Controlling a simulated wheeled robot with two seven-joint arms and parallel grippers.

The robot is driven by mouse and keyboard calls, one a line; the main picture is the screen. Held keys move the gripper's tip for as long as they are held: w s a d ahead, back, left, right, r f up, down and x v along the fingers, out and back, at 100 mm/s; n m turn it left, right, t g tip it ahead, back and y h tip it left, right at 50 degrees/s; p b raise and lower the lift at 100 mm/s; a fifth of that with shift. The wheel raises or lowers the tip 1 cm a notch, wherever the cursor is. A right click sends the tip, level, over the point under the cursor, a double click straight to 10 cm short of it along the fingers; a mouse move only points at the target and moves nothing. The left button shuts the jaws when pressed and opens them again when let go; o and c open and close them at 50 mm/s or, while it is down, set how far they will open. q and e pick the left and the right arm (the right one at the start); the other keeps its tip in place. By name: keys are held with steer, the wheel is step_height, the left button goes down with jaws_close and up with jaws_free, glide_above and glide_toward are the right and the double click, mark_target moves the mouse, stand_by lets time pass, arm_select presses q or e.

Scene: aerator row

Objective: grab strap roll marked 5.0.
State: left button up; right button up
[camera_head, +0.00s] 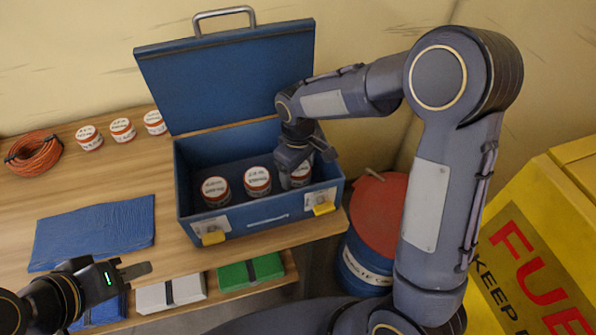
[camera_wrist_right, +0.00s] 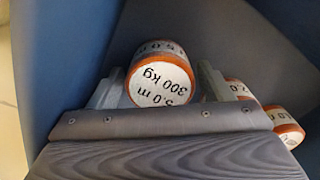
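The strap roll marked 5.0 m, 300 kg (camera_wrist_right: 160,82) is a white-topped cylinder with an orange rim. It stands at the right end of the open blue toolbox (camera_head: 262,229), partly hidden by my right gripper in the head view (camera_head: 300,178). My right gripper (camera_wrist_right: 160,88) reaches down into the box with a finger on each side of the roll. The fingers look open, with small gaps beside the roll. My left gripper (camera_head: 135,270) is empty at the lower left, above the table's front edge; its opening is unclear.
Two similar rolls (camera_head: 258,181) (camera_head: 215,191) stand left of the marked one in the box. Three more (camera_head: 122,130), an orange cable coil (camera_head: 34,153) and a blue cloth (camera_head: 95,231) lie on the table. The lid stands open behind. A red-topped drum (camera_head: 378,212) is to the right.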

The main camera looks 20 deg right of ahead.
steer(key=c, duration=0.9)
